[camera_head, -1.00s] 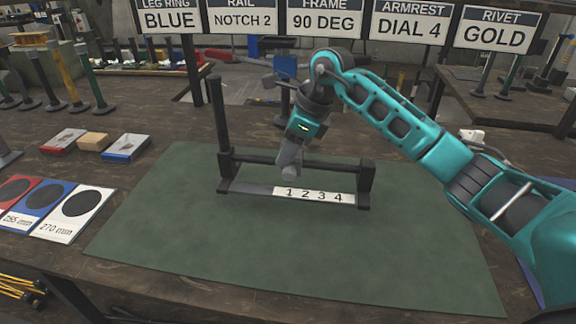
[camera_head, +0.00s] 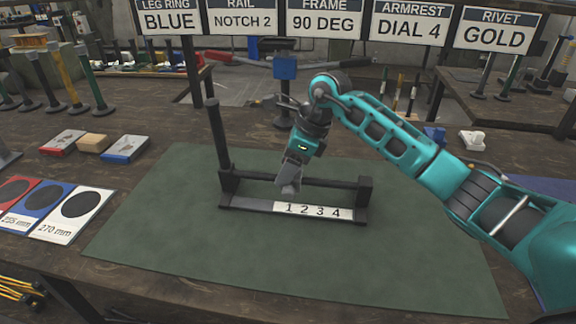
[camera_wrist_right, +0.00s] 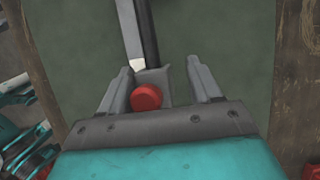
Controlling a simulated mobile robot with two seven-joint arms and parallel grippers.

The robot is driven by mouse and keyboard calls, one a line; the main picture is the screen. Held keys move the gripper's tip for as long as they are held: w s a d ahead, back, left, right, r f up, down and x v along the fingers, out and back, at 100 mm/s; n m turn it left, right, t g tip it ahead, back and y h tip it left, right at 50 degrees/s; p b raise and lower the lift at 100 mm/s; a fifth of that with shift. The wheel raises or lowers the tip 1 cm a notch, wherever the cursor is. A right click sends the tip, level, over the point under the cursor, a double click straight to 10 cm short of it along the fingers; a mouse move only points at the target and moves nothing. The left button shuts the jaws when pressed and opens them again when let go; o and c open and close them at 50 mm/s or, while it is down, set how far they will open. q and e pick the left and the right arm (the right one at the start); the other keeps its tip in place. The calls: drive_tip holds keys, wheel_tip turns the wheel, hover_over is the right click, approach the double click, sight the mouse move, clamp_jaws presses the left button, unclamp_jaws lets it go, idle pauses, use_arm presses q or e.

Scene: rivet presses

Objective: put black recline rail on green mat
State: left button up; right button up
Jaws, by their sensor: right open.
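The black recline rail (camera_head: 330,181) rests on the green mat (camera_head: 270,262), toward its back edge. It has a tall post at its left end, a back bar and a front strip with a white label reading 1 2 3 4. My right gripper (camera_head: 289,186) points down at the middle of the rail. In the right wrist view my right gripper (camera_wrist_right: 163,82) is open, its two fingers apart around a grey block with a red round knob (camera_wrist_right: 146,97). The rail (camera_wrist_right: 148,35) runs away from there over the mat. My left gripper is not in view.
Round-marked cards (camera_head: 75,212) lie left of the mat, with small boxes (camera_head: 125,148) behind them. A blue-topped post (camera_head: 285,68) stands behind the mat. Signs hang across the back. The front of the mat is clear.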

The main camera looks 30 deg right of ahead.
drive_tip(key=shift+s+a, duration=0.1)
drive_tip(key=p+v, duration=0.1)
drive_tip(key=v, duration=1.1)
idle(0.4)
